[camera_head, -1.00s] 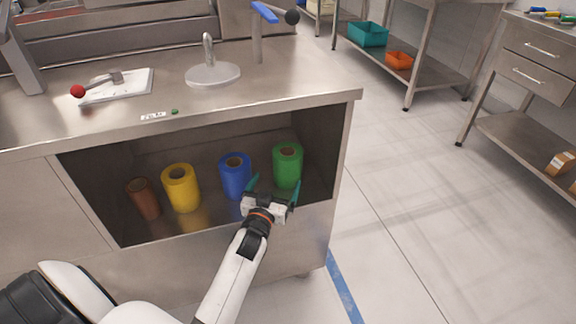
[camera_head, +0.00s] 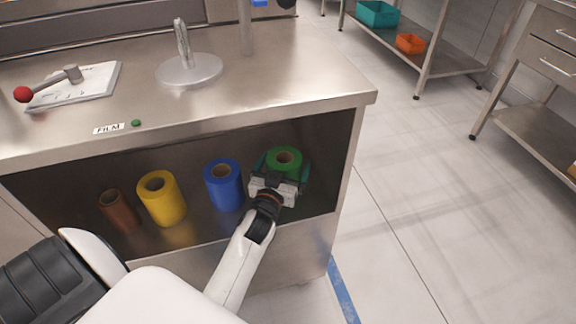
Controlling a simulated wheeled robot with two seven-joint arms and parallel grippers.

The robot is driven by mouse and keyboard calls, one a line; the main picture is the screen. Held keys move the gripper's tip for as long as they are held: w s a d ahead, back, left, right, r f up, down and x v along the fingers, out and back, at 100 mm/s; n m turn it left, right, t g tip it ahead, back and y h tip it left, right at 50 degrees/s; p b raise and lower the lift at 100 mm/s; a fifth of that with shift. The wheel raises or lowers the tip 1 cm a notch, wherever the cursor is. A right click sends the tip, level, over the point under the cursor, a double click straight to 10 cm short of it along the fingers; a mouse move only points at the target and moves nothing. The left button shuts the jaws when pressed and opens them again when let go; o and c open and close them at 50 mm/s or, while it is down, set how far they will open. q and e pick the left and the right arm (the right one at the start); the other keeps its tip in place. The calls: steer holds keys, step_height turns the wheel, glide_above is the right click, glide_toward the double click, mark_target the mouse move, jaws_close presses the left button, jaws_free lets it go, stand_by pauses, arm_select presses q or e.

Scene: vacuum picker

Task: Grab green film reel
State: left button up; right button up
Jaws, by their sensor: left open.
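The green film reel (camera_head: 284,157) stands upright at the right end of the open shelf in the steel cabinet, its hollow top facing up. My left gripper (camera_head: 281,174) is open in front of it, with one teal finger at the reel's left side and one at its right. The gripper body hides the lower part of the reel. I cannot tell whether the fingers touch it. My right gripper is not in view.
A blue reel (camera_head: 223,186) stands close to the left of my gripper. The steel counter (camera_head: 250,85) overhangs the shelf, and the cabinet's side wall is close on the right.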

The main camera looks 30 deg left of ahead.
arm_select(q)
steer(key=shift+w, duration=0.15)
steer(key=shift+c, duration=0.2)
steer(key=c, duration=1.2)
steer(key=shift+r, duration=0.15)
steer(key=shift+c, duration=0.4)
